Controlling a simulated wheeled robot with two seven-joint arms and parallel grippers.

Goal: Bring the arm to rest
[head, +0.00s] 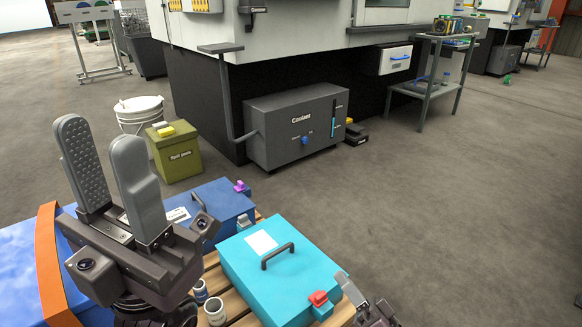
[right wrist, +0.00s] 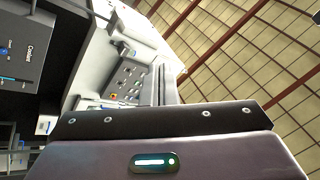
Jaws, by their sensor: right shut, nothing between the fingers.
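My left gripper (head: 99,137) stands large at the left of the head view, with its two grey ribbed fingers pointing up. The fingers are apart and nothing is between them. My right gripper (head: 348,285) shows at the bottom edge of the head view, beside the front right corner of the turquoise case. Its grey finger points up and left; it is shut and empty, and much of the arm is out of frame. In the right wrist view the dark gripper body fills the lower part, with the machine and the roof behind it.
A turquoise case (head: 255,282) and a blue case (head: 213,200) lie on a wooden pallet (head: 213,275). Small jars (head: 215,311) stand beside them. Behind are a green bin (head: 176,160), a white bucket (head: 139,112) and a grey coolant tank (head: 290,125). The floor at right is clear.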

